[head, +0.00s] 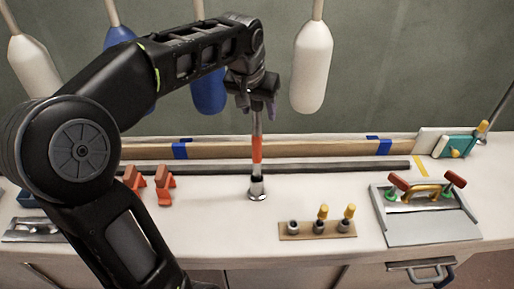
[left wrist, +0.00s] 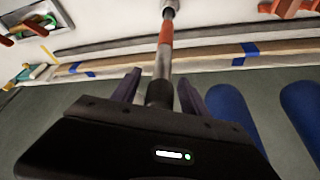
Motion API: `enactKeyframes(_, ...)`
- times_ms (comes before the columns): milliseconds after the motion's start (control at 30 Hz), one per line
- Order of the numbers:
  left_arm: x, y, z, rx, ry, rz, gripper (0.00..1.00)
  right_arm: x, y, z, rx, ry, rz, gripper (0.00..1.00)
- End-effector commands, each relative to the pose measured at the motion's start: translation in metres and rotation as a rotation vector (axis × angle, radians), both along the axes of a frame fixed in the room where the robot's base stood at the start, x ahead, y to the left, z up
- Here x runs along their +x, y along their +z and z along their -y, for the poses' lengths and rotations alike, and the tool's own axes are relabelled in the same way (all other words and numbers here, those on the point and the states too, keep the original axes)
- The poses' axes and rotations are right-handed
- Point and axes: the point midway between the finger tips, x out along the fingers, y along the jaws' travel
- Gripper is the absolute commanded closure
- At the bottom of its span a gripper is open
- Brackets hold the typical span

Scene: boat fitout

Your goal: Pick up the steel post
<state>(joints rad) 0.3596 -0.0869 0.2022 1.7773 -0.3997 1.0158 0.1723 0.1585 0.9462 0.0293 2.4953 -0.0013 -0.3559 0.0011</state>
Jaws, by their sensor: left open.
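The steel post (head: 257,150) stands upright on the white bench, with an orange-red sleeve around its middle and a shiny flared foot. My left gripper (head: 259,106) is above the bench at the top of the post. In the left wrist view, the post (left wrist: 165,42) runs between the two dark fingers of my left gripper (left wrist: 160,88), with a visible gap at each side. These fingers are open around the post's dark upper end. The very top of the post is hidden by the gripper. My right gripper is not in view.
White and blue fenders (head: 311,68) hang behind the arm. A long dark bar (head: 330,166) and a wooden plank (head: 290,150) lie behind the post. Orange clamps (head: 164,186) stand left, a wooden holder (head: 317,231) right, and a grey hatch plate (head: 430,228) farther right.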

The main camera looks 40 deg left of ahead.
Motion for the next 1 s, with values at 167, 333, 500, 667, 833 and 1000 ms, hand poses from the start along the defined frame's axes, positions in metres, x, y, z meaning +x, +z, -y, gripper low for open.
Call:
enactKeyframes(167,0.0021,-0.0046,-0.0003,0.001,0.0,0.002,0.48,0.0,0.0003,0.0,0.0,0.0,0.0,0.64)
enactKeyframes(333,0.002,-0.0044,-0.0003,0.001,0.0,0.002,0.48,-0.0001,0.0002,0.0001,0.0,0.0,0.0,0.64)
enactKeyframes(500,0.002,-0.0043,-0.0003,0.001,0.0,0.002,0.48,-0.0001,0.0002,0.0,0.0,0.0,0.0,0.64)
enactKeyframes(667,0.0019,-0.0042,-0.0003,0.001,0.0,0.002,0.48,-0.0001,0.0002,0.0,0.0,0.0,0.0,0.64)
enactKeyframes(833,0.0019,-0.0042,-0.0003,0.001,0.0,0.002,0.62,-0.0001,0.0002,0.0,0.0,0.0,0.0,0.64)
enactKeyframes(1000,0.0019,-0.0042,-0.0003,0.001,0.0,0.002,0.76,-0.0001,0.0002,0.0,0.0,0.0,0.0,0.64)
